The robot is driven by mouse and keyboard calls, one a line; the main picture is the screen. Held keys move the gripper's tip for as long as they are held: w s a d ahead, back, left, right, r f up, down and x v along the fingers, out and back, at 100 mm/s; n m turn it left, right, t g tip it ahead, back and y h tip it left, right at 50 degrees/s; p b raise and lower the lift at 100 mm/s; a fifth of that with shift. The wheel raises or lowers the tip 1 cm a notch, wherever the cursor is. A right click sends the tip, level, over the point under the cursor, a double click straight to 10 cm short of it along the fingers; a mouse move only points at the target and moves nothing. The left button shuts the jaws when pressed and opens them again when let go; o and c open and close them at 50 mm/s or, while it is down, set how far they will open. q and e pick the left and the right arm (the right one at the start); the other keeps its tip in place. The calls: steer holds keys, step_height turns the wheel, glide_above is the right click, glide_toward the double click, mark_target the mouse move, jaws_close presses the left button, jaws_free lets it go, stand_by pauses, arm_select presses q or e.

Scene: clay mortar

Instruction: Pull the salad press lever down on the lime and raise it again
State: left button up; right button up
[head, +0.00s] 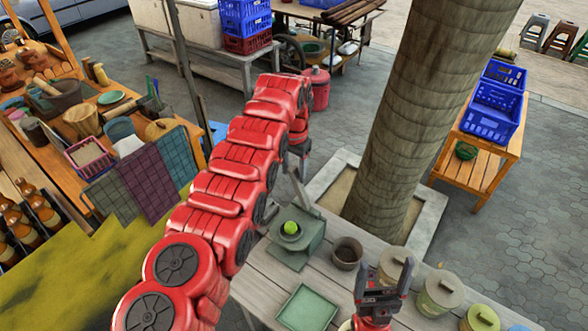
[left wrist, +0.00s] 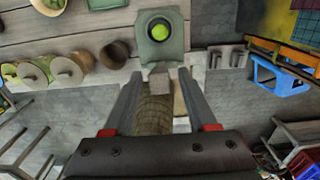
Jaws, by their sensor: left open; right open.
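The grey-green salad press (head: 296,250) stands on the plank table, and the bright green lime (head: 291,228) sits in its cup. The lime also shows in the left wrist view (left wrist: 160,32). A grey bar that looks like the lever (head: 298,190) rises at the back of the press, partly hidden by my left arm. My left gripper (left wrist: 160,82) is open, its fingers spread just behind the press; whether they touch the lever I cannot tell. My right gripper (head: 383,278) is open and empty, pointing up at the table's front.
A brown pot (head: 347,253), lidded jars (head: 440,293) and a green tray (head: 306,308) stand on the table near the press. A thick tree trunk (head: 420,110) rises close behind it. A wooden stand with blue crates (head: 490,110) is at the right.

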arm_select(q)
jaws_close()
stand_by(1.3)
